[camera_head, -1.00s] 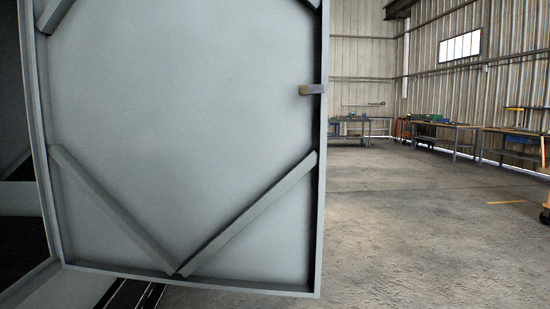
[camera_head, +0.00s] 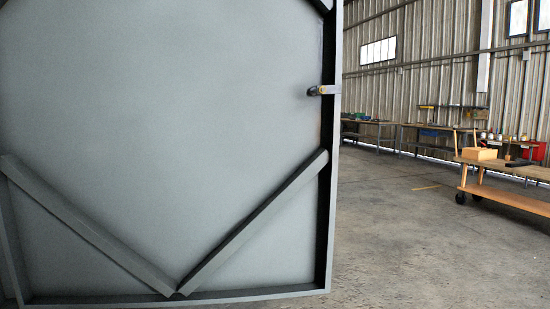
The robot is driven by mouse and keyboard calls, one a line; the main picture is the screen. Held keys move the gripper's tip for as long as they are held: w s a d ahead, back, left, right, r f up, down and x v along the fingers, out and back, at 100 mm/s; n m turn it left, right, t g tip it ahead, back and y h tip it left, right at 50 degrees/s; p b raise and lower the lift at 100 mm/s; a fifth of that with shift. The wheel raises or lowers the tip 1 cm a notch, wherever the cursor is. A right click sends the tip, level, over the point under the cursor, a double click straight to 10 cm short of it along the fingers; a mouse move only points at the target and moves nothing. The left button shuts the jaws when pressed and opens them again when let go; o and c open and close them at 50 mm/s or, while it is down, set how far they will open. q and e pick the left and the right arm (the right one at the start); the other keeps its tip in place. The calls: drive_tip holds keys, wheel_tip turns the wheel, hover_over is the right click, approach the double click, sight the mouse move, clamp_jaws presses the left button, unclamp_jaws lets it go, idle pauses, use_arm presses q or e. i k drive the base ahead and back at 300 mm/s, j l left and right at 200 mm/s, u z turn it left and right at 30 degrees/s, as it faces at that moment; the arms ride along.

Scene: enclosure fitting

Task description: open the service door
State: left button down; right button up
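The service door (camera_head: 180,130) fills the left and middle of the head view. I see a grey panel with a raised rim and diagonal braces, and it stands well into the room. A small latch or handle piece (camera_head: 324,90) sits on its right edge, pale with a dark end. The door's left edge runs out of the picture. Neither of my grippers is in view.
Open concrete floor (camera_head: 410,230) lies to the right of the door. A wooden cart on wheels (camera_head: 505,175) with a box on it stands at the right. Workbenches (camera_head: 430,130) line the corrugated far wall.

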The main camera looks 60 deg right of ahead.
sight(154, 154)
drive_tip(key=z, duration=1.55)
